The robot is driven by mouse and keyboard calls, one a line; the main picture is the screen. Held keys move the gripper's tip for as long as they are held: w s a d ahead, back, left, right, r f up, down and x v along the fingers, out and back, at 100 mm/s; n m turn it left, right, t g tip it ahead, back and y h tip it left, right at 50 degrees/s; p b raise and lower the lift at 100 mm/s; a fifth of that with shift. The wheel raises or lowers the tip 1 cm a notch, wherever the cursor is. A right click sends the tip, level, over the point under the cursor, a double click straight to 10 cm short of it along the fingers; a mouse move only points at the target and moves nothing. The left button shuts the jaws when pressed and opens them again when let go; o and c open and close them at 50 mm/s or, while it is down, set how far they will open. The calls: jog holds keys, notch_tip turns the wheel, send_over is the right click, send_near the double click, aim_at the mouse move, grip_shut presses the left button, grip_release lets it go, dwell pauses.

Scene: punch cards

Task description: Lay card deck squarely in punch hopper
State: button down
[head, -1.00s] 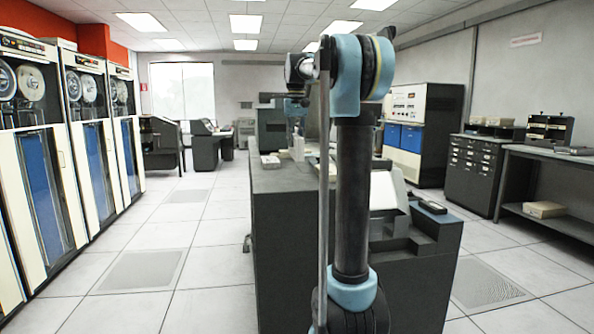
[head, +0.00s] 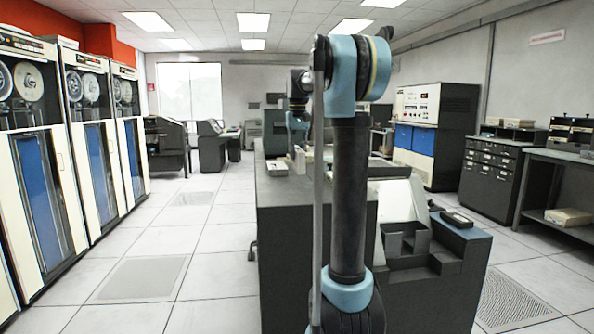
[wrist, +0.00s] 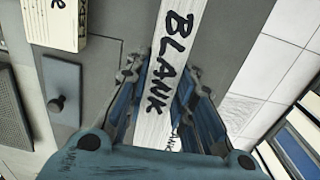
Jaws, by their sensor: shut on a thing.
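A long white card deck (wrist: 172,60) lettered BLANK shows in the wrist view, running from the top edge down between my fingers. My gripper (wrist: 163,78) is shut on it, with one finger along each long side. A grey surface shows below the deck. In the head view my arm's upright link hides part of the scene, and I cannot make out the gripper or the held deck clearly. The dark grey machine (head: 305,235) stands right in front of me. I cannot tell for sure which part is the punch hopper.
A cream block with black lettering (wrist: 58,20) lies at the wrist view's upper left, above a grey plate with a black knob (wrist: 62,92). Stepped grey trays (head: 405,240) sit on the machine's right. Tape cabinets (head: 95,150) line the left, with clear floor (head: 195,235) between.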

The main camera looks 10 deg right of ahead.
jog(key=shift+d+f, duration=0.2)
jog(key=shift+f, duration=2.5)
jog(key=c, duration=1.4)
grip_release()
jog(key=shift+o, duration=0.2)
